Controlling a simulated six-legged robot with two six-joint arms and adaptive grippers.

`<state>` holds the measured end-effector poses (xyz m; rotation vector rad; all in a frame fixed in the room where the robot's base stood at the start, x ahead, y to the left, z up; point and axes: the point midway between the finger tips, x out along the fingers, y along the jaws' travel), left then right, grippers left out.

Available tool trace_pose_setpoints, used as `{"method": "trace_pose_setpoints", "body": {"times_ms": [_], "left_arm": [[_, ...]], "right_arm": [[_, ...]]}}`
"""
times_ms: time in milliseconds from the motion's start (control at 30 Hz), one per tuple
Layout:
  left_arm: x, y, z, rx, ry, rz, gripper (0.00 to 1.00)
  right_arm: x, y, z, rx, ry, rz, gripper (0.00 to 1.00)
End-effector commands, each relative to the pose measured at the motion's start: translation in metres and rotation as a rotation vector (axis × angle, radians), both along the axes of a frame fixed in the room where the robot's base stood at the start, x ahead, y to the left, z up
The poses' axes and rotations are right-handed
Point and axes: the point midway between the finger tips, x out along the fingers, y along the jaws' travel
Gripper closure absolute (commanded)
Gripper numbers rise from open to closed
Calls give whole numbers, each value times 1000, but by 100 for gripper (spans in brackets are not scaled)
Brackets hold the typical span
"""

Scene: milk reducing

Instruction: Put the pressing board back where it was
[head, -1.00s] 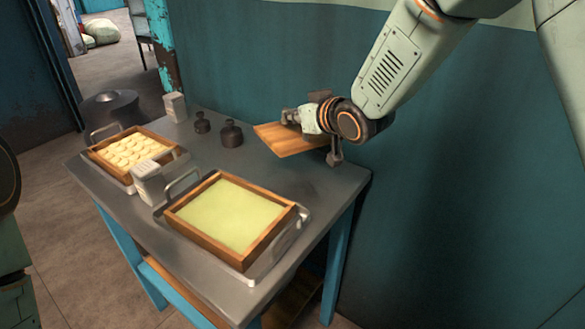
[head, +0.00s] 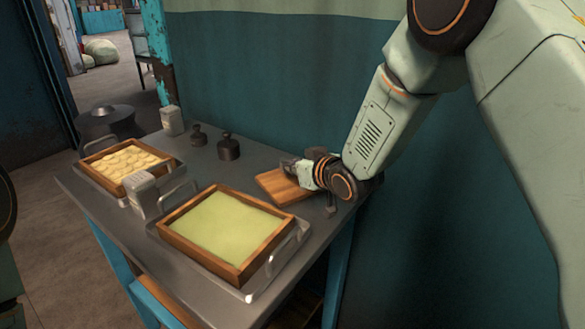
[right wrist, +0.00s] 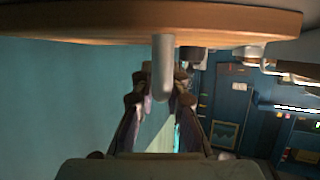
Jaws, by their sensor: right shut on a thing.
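The pressing board (head: 277,187) is a flat wooden board near the back right of the grey table, between the large weight and the wall side. It lies level, on or just above the tabletop; I cannot tell if it touches. My right gripper (head: 297,170) is shut on the board's metal handle. In the right wrist view the board (right wrist: 150,20) spans the top, and its grey handle (right wrist: 162,70) sits between the fingers (right wrist: 160,88). The arm hides the board's right part in the head view. My left gripper is not in view.
A wooden frame of pale green curd (head: 225,225) stands in a metal tray at the front. Another tray with pale rounds (head: 125,163) is at the left. Two dark weights (head: 228,148) and two cartons (head: 143,195) stand nearby. The wall is close behind the table.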

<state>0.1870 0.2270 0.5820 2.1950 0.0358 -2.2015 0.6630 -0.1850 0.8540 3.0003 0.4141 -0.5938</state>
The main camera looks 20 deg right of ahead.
Motion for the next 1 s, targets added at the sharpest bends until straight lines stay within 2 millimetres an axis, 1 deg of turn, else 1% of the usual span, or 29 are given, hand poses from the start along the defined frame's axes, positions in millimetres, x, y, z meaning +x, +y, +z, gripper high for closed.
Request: {"method": "trace_pose_setpoints", "body": {"times_ms": [233, 267, 500, 767, 867, 1000], "left_arm": [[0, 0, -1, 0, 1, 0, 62], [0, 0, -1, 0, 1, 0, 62], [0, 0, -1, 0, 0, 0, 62], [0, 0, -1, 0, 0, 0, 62], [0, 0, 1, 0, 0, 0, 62], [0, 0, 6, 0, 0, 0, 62]], "right_arm": [[0, 0, -4, 1, 1, 0, 100], [0, 0, -5, 0, 4, 0, 86], [0, 0, -4, 0, 3, 0, 66], [0, 0, -4, 0, 3, 0, 65], [0, 0, 1, 0, 2, 0, 65], [-14, -5, 7, 1, 4, -2, 65]]}}
